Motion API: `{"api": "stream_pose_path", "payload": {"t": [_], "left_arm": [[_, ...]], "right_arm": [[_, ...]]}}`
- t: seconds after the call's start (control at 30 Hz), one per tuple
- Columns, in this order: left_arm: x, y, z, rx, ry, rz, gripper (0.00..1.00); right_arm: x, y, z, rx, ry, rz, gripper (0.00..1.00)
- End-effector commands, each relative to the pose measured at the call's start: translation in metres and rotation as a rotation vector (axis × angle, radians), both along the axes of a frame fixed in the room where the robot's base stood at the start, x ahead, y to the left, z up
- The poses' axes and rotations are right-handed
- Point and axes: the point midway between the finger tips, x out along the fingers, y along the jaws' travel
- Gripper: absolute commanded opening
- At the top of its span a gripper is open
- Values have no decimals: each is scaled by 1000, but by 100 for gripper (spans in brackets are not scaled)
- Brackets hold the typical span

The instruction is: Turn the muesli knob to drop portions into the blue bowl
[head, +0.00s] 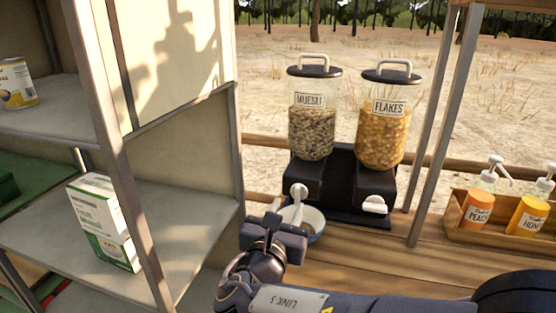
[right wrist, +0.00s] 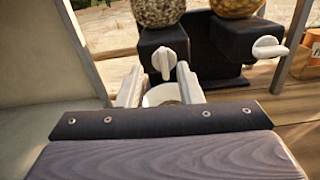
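The muesli dispenser (head: 312,130) stands on a black base, with its white knob (head: 299,190) low on the front. In the right wrist view the knob (right wrist: 164,62) has its handle close to upright. The blue bowl (head: 317,233), pale inside, sits below the muesli outlet, partly hidden by my right gripper. My right gripper (head: 286,210) is in front of the knob. Its two pale fingers (right wrist: 158,76) are apart, with the knob showing just beyond the gap and the bowl (right wrist: 160,93) showing between them. Contact with the knob is not visible. My left gripper is out of view.
The flakes dispenser (head: 384,135) with its white knob (head: 374,205) stands right beside the muesli one. A wooden tray (head: 475,236) of pump bottles is at the right. A shelf unit (head: 118,170) holding a carton (head: 103,222) and a can (head: 16,83) borders the left.

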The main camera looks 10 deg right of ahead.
Motion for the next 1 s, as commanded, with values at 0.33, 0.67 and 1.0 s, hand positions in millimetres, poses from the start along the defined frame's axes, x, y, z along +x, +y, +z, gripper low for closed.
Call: {"api": "stream_pose_path", "payload": {"t": [0.33, 0.67, 1.0], "left_arm": [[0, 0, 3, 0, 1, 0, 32], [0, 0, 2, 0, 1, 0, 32], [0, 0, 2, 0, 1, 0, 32]], "right_arm": [[26, -19, -2, -55, 29, -6, 33], [65, -34, -1, -53, 28, -2, 33], [69, -36, -1, -52, 27, -1, 31]]}}
